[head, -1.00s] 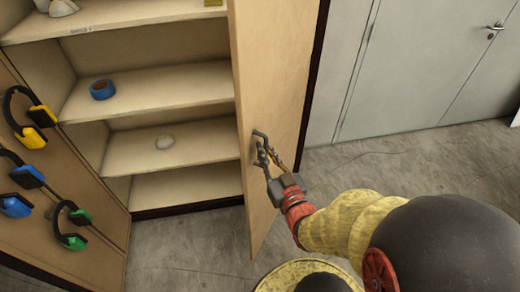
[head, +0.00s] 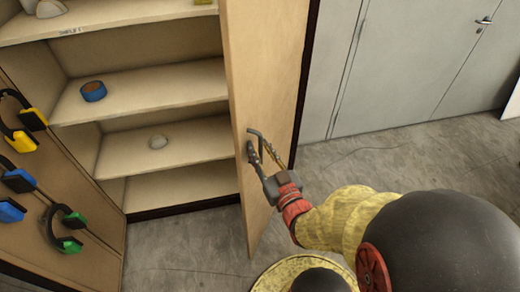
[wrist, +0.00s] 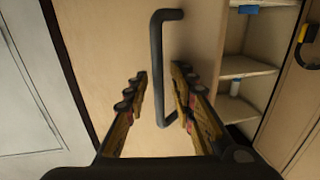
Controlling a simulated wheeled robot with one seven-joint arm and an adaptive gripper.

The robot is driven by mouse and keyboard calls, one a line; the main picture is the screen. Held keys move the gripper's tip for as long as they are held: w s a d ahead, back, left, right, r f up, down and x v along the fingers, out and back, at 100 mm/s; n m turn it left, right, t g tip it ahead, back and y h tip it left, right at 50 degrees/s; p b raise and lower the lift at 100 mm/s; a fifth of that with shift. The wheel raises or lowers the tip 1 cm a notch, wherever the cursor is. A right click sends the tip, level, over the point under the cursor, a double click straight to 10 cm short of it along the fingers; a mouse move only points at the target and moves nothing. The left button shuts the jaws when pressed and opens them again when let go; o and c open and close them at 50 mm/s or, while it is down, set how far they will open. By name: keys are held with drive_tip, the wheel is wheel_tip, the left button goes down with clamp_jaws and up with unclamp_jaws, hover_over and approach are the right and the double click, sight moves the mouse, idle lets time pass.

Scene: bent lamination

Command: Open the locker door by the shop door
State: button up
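The locker door (head: 262,80) is a pale wood panel standing swung out from the right side of the open locker (head: 165,110). It also fills much of the wrist view (wrist: 105,50). Its dark bar handle (head: 256,134) is on the face toward my arm. In the wrist view the handle (wrist: 156,60) runs upright between my two fingers, with gaps visible on both sides. My gripper (head: 260,153) is open at the handle, and it also shows open in the wrist view (wrist: 160,82). Whether a finger touches the bar is unclear.
The grey shop door (head: 430,60) with a lever handle is at the right. Ear defenders (head: 65,230) hang on the other locker door at left. Grey floor (head: 400,155) is clear at right.

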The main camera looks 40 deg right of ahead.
approach(252, 113)
drive_tip(key=shift+w+d+f, duration=0.1)
drive_tip(key=shift+w+d, duration=0.1)
drive_tip(key=shift+w, duration=0.6)
drive_tip(key=shift+w+d, duration=0.15)
drive_tip(key=shift+w, duration=0.7)
drive_tip(key=shift+w+d+f, duration=0.1)
drive_tip(key=shift+w+d, duration=0.1)
drive_tip(key=shift+w, duration=0.6)
